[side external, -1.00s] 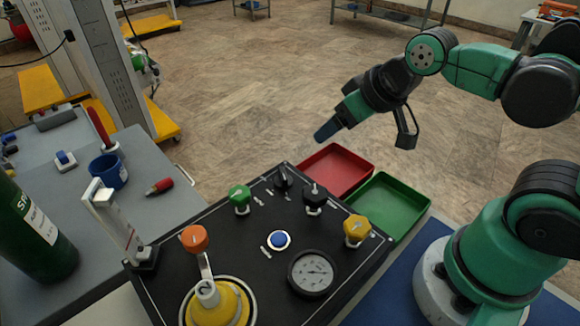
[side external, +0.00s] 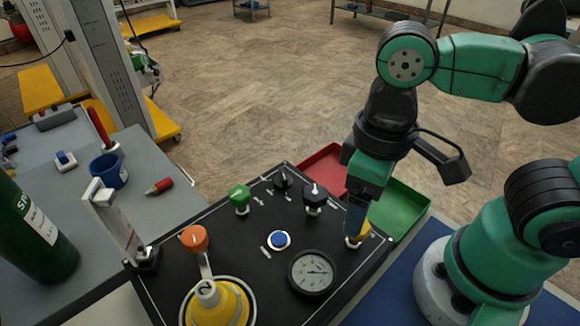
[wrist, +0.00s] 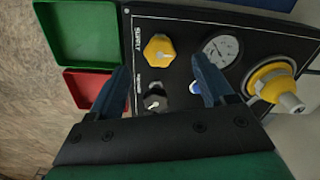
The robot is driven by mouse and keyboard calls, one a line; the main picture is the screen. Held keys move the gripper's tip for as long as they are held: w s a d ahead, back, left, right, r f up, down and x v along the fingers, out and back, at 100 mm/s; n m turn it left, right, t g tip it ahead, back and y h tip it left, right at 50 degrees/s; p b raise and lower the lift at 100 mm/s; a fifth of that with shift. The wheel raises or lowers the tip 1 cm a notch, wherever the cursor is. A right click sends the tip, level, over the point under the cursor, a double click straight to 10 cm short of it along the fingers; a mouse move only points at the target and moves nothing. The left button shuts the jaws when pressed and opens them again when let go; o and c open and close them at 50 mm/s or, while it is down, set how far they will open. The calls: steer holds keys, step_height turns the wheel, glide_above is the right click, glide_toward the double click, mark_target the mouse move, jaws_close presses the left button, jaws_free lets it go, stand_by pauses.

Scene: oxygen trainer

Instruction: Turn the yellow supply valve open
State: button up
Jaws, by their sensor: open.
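The yellow supply valve (side external: 365,229) is a lobed knob at the right corner of the black panel (side external: 262,262), partly hidden by my gripper in the side view. In the wrist view the yellow supply valve (wrist: 158,50) is in plain sight beside the printed word SUPPLY. My gripper (side external: 355,228) points down at the knob, and its fingers overlap it in the side view. In the wrist view my gripper (wrist: 161,68) is open and empty, with the knob between the lines of its two blue fingers, just past the tips. I cannot tell whether they touch it.
Black knobs (side external: 314,198), a green knob (side external: 239,198), an orange knob (side external: 194,238), a blue button (side external: 279,240) and a gauge (side external: 312,272) crowd the panel. A red tray (side external: 322,162) and a green tray (side external: 404,207) lie beyond its edge.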

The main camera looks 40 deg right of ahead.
steer(key=shift+f, duration=1.95)
steer(key=shift+c, duration=0.2)
jaws_close()
